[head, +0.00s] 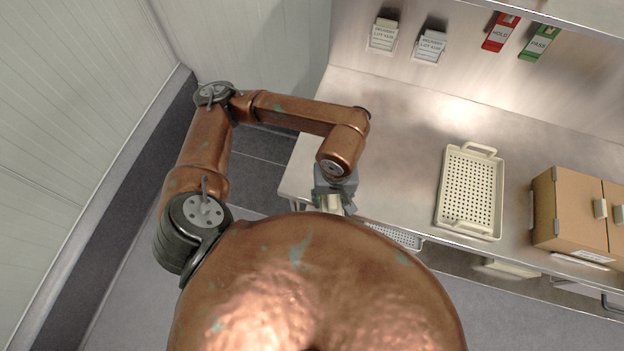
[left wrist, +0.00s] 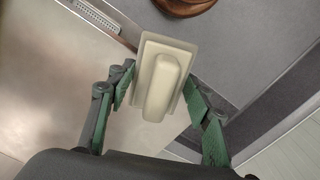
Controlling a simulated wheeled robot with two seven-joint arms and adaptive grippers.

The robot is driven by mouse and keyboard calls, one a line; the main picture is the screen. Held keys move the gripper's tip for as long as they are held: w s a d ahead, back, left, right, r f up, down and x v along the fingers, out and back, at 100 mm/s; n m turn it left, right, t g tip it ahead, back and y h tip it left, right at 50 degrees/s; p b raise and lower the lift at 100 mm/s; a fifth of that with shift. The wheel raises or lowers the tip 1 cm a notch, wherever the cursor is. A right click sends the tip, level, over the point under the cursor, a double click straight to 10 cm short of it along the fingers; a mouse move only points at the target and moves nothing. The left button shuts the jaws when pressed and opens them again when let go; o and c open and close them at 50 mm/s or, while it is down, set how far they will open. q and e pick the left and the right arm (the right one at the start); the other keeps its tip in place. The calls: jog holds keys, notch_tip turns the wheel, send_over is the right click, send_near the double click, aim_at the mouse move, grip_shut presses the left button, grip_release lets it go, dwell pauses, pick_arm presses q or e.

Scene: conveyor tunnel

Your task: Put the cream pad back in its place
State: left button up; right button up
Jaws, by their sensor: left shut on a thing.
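The cream pad (left wrist: 160,78) is a rectangular plate with a raised rounded bar along its middle. My left gripper (left wrist: 158,108) is shut on it, with green fingers on either side of the pad. In the head view, my left gripper (head: 334,203) points down at the counter's near left edge. A small part of the cream pad (head: 331,202) shows there; my own body hides what lies below. My right gripper is out of view.
A steel counter (head: 400,125) carries a cream perforated basket (head: 471,230) and a brown cabinet (head: 570,205). Labelled holders (head: 384,33) (head: 430,45), a red HOLD piece (head: 501,32) and a green PASS piece (head: 540,42) are on the back wall. A perforated tray (head: 398,236) sits below the counter.

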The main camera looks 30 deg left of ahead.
pick_arm(q)
jog(key=shift+a+f, duration=0.1)
jog(key=shift+a, duration=0.15)
jog(key=w+a+f+p, duration=0.2)
jog(key=w+a+f, duration=0.15)
jog(key=a, duration=0.25)
send_over(312, 181)
jog(key=s+d, duration=0.1)
notch_tip(312, 181, down, 5)
jog(key=shift+r, duration=0.2)
jog(key=shift+w+a+f+p, duration=0.35)
jog(key=shift+a+f, duration=0.05)
jog(key=shift+f, duration=0.25)
notch_tip(312, 181, down, 3)
jog(key=shift+a+f+p, duration=0.1)
jog(key=shift+p, duration=0.5)
jog(key=shift+w, duration=0.1)
jog(key=shift+f, duration=0.1)
